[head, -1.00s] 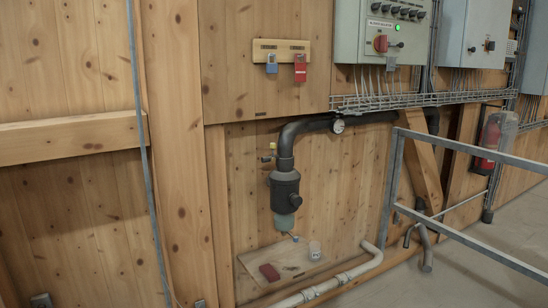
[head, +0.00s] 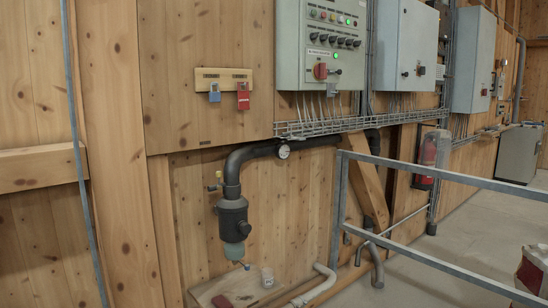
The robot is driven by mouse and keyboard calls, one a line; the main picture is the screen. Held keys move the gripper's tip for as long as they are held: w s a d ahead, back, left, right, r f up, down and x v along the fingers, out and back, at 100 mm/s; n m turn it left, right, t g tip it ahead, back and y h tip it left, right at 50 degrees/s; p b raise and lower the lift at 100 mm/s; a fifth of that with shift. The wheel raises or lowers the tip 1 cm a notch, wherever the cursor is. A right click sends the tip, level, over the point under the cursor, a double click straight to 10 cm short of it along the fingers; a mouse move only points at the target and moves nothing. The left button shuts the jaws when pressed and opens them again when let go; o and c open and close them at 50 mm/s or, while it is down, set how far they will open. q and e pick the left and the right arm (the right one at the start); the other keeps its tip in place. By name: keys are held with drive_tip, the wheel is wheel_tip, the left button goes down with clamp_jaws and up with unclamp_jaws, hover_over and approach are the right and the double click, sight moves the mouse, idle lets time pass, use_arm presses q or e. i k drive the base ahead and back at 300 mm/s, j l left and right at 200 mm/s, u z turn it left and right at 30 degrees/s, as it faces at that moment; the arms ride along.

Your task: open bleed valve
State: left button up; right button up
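A dark pipe (head: 262,150) comes along the wooden wall and bends down into a dark filter housing (head: 233,216) with a greenish bowl (head: 234,250) at its bottom. A small valve with a yellow part (head: 219,174) sits on the left of the pipe above the housing. A small fitting with a light tip (head: 246,265) sticks out below the bowl. I cannot tell which of these is the bleed valve, nor whether either is open. A round gauge (head: 284,152) sits on the pipe. Neither of my grippers is in view.
A metal railing (head: 440,180) crosses the right side in front of the wall. A wooden shelf (head: 205,294) below the filter carries a red item (head: 222,301) and a small jar (head: 267,277). Control cabinets (head: 322,45) hang above. Blue and red padlocks (head: 243,97) hang left of them.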

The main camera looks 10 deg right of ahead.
sight(218, 174)
drive_tip(key=i+z, duration=0.1)
drive_tip(key=z, duration=0.6)
drive_tip(key=i+j+z, duration=0.5)
drive_tip(key=i+j, duration=0.15)
drive_tip(key=i+j+z, duration=0.25)
drive_tip(key=j, duration=0.3)
drive_tip(key=i+j, duration=0.2)
drive_tip(key=j, duration=0.1)
